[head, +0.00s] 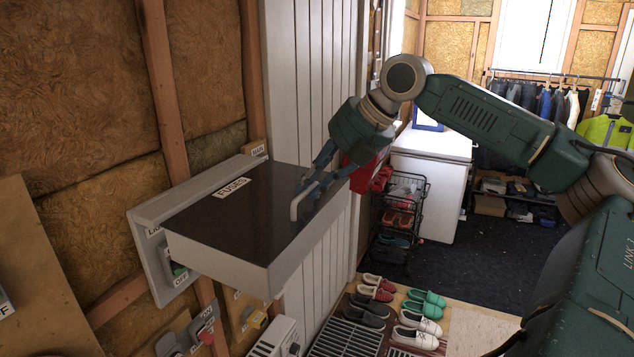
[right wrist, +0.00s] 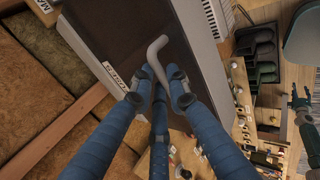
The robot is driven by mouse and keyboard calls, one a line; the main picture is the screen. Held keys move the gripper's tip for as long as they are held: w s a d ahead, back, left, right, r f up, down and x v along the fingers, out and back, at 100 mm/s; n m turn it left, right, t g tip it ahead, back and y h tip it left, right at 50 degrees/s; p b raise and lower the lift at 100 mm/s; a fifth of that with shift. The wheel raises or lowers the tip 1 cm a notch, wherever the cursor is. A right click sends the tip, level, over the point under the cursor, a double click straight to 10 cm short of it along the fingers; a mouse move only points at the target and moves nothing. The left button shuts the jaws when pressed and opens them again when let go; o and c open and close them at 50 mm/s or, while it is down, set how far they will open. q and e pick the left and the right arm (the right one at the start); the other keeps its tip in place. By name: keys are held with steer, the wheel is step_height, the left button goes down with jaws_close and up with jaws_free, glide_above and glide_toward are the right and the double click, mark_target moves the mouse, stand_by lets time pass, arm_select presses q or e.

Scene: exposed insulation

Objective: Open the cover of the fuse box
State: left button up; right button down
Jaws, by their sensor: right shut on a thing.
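The fuse box cover (head: 240,215) is a grey shell with a dark face and a FUSES label (head: 232,187). It juts out from the grey backplate (head: 147,252) on the wall, dark face upward. An OFF switch (head: 179,272) shows below it on the backplate. A bent grey handle (head: 296,205) stands at the cover's outer edge. My right gripper (head: 316,184) is shut on the handle; the right wrist view shows the handle (right wrist: 157,55) between its blue fingers (right wrist: 158,92). What seems to be my left gripper (right wrist: 298,98) is small at that view's right edge, its jaws unclear.
Wooden studs and bare insulation surround the box. More switches (head: 205,325) sit low on the wall. Several shoes (head: 418,325) stand on the floor below right. A wire rack (head: 402,215) and a white cabinet (head: 432,175) stand behind. Dark floor between them is clear.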

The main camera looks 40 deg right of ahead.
steer(key=shift+w+a+r, duration=0.15)
